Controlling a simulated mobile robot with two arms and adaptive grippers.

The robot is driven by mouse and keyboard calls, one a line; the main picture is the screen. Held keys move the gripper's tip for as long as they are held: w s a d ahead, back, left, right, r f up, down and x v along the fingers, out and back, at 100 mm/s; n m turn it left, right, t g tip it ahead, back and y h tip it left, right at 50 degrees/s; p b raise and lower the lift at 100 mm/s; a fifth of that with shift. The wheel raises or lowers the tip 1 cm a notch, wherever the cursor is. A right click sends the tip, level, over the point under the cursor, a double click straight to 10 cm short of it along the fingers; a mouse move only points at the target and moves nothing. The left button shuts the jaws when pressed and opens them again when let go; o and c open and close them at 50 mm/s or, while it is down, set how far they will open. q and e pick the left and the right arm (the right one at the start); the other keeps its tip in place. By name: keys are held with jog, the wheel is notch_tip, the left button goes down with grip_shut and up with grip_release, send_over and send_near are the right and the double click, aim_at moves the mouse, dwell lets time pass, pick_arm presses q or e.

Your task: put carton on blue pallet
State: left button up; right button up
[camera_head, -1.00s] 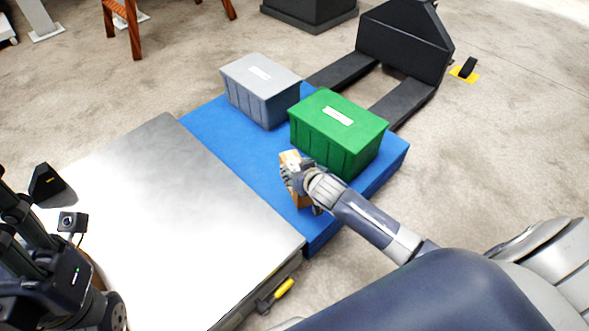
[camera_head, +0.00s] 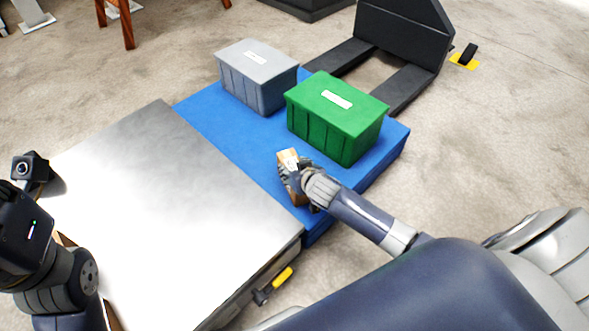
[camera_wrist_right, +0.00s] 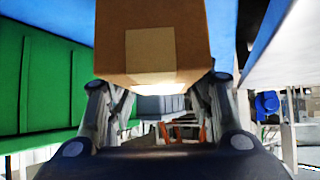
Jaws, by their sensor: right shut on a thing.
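The carton (camera_head: 289,158) is a small brown box with a pale label or tape patch. My right gripper (camera_head: 293,178) is shut on it, over the near part of the blue pallet (camera_head: 245,150). I cannot tell whether the carton touches the pallet. In the right wrist view the carton (camera_wrist_right: 152,45) fills the top middle between the two fingers (camera_wrist_right: 160,105). The arm covers part of the carton in the head view. At the left edge of the head view is my left arm; its fingertips cannot be made out.
A green crate (camera_head: 335,115) and a grey crate (camera_head: 257,75) stand on the blue pallet. A shiny metal table (camera_head: 165,200) adjoins it on the left. A black pallet jack (camera_head: 400,40) is behind. Bare blue surface lies left of the green crate.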

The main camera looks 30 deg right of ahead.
jog(key=shift+f, duration=0.1)
jog(key=o, duration=1.4)
